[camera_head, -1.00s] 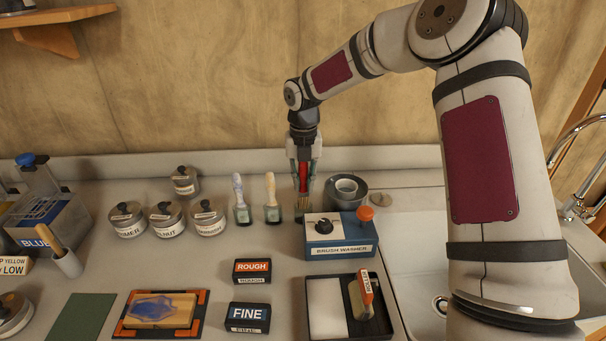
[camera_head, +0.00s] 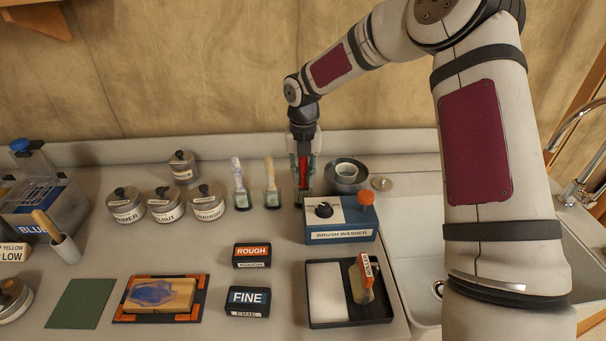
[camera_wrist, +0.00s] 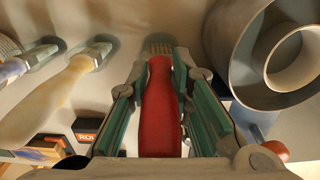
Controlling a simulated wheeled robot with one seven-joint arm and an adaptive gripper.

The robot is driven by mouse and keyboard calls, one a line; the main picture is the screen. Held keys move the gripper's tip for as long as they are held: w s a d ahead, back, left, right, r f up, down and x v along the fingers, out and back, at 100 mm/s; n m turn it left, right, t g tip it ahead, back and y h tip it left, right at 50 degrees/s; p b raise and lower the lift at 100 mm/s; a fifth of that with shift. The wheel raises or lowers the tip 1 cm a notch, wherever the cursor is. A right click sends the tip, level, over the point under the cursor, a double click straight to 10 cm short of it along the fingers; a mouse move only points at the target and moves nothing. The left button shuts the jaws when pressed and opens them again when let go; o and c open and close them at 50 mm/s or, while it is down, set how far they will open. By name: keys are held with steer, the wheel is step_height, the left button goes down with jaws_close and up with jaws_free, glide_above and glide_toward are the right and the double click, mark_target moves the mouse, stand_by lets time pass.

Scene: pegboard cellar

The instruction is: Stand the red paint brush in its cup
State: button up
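The red paint brush (camera_head: 303,170) is upright behind the brush washer, bristles down, its red handle between my fingers. My gripper (camera_head: 303,183) points down; in the wrist view both green-padded fingers (camera_wrist: 158,66) close in on the handle (camera_wrist: 160,115) and appear to touch it near the bristle end. The bristles (camera_wrist: 158,47) show just beyond the fingertips. In the head view they are near the counter; I cannot tell whether they touch it. A round grey pot (camera_head: 362,186) with a smaller cup (camera_head: 347,169) inside stands right of my gripper, also large in the wrist view (camera_wrist: 232,70).
The blue brush washer (camera_head: 340,236) stands close in front of my gripper. Two brushes with pale (camera_head: 237,173) and tan (camera_head: 269,175) handles stand to its left. Lidded tins (camera_head: 165,206) stand further left, and a grey holder (camera_head: 66,250) with a wooden handle. The sink (camera_head: 415,235) is right.

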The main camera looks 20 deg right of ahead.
steer(key=shift+o, duration=1.4)
steer(key=shift+r, duration=0.1)
step_height(320, 180, up, 12)
steer(key=shift+f, duration=0.1)
